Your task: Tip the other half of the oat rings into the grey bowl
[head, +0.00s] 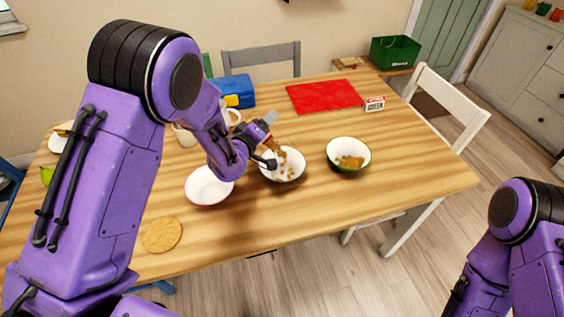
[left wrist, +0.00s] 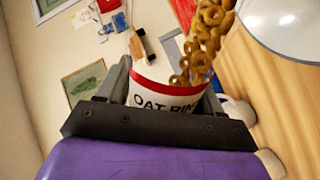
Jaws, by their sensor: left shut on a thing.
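My left gripper (head: 269,140) is shut on a white oat rings container with a red band, marked "OAT RIN…" in the left wrist view (left wrist: 160,94). The container is tipped over the middle bowl (head: 283,180), white inside and dark grey outside. A stream of oat rings (left wrist: 205,35) is leaving its mouth; the falling rings also show in the head view (head: 279,146). Several rings lie in that bowl. The green bowl (head: 334,165), white inside, stands to its right with a heap of rings in it. My right gripper is out of view.
A pale pink-white bowl (head: 209,188) stands left of the middle bowl, and a round tan mat (head: 162,235) lies near the front edge. A red mat (head: 325,96), a small sign (head: 374,104) and a blue box (head: 238,88) are farther back. The table's right end is clear.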

